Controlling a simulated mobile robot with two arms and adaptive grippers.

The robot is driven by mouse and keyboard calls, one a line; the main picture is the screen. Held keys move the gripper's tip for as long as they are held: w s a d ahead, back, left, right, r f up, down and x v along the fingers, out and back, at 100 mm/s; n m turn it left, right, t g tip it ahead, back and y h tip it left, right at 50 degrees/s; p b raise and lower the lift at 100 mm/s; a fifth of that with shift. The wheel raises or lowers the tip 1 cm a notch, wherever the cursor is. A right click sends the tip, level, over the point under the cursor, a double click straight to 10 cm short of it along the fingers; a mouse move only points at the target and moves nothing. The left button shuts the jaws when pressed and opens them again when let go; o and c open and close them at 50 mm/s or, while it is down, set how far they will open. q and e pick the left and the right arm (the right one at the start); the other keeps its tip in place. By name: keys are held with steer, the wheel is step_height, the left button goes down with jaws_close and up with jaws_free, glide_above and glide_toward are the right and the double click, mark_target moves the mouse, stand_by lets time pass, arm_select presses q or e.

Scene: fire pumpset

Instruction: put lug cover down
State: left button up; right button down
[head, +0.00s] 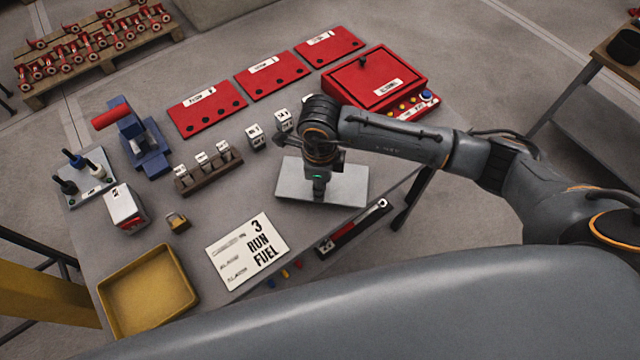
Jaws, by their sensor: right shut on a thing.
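The lug cover, a flat light-grey rectangular plate (345,190), is at the right-centre of the grey table, near its front edge. My right gripper (319,188) comes down from above onto the middle of the plate and is shut on it. The wrist hides part of the plate's middle and its far edge. The plate looks level and is at or just above the tabletop; I cannot tell whether it touches. My left gripper is out of view.
A red control box (373,78) stands behind the plate. A white card (247,250) lies to its left, with a dark tray holding a wrench (352,229) in front. Small white-labelled blocks (255,138) stand to the left. A yellow tray (148,292) is at the front left.

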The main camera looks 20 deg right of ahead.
steer(key=shift+f, duration=0.4)
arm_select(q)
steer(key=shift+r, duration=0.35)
arm_select(e)
steer(key=shift+f, duration=0.25)
steer(key=c, duration=1.7)
jaws_free()
steer(key=shift+f, duration=0.2)
steer(key=o, duration=0.4)
steer(key=shift+r, duration=0.1)
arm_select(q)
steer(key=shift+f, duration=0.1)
arm_select(e)
steer(key=shift+o, duration=0.2)
